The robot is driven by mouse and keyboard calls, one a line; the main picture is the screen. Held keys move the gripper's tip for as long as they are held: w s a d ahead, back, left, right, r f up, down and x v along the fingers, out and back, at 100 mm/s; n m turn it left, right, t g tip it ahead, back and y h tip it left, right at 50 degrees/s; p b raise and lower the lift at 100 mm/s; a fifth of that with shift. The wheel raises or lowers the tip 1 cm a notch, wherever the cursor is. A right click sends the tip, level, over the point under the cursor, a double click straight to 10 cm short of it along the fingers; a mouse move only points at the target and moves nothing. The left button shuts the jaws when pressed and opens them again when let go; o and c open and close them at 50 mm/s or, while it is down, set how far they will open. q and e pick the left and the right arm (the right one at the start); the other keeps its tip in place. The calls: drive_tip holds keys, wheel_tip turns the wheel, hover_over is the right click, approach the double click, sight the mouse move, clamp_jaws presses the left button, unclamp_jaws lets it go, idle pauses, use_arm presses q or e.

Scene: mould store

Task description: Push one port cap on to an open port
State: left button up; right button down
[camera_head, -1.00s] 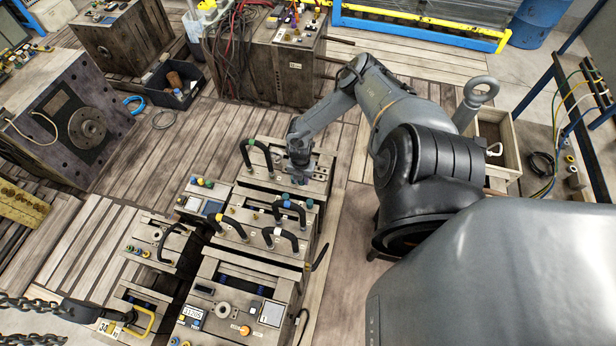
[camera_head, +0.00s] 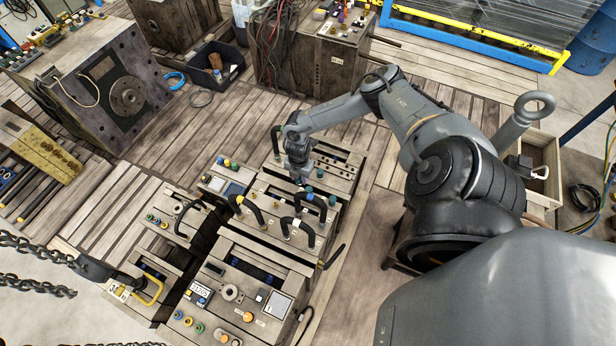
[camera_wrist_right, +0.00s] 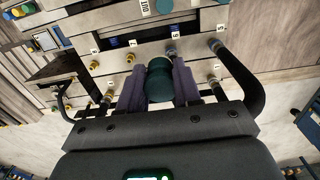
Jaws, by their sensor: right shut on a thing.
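My right gripper (camera_wrist_right: 159,88) is shut on a dark teal cap (camera_wrist_right: 159,76), with one finger on each side of it in the wrist view. In the head view this gripper (camera_head: 299,178) points down over the far mould block (camera_head: 342,163); the held cap cannot be made out there. My left gripper is out of view.
Another teal cap (camera_head: 320,173) sits on the far block. A block with coloured caps (camera_head: 228,163) stands left. Chains (camera_head: 35,250) hang at the lower left.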

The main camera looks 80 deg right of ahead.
drive_tip(key=w+a+b, duration=0.5)
drive_tip(key=w+b, duration=0.1)
drive_tip(key=w, duration=0.4)
drive_tip(key=f+b, duration=0.2)
drive_tip(key=f, duration=0.2)
drive_tip(key=f+b, duration=0.3)
drive_tip(key=f, duration=0.1)
drive_tip(key=f+b, duration=0.3)
drive_tip(key=f, duration=0.1)
drive_tip(key=shift+d+f, duration=0.15)
drive_tip(key=shift+d, duration=0.1)
drive_tip(key=shift+f+b, duration=1.15)
drive_tip(key=shift+f, duration=0.25)
drive_tip(key=shift+f, duration=0.15)
idle(0.5)
drive_tip(key=shift+f+b, duration=0.4)
drive_tip(key=shift+f, duration=0.15)
drive_tip(key=shift+f, duration=0.2)
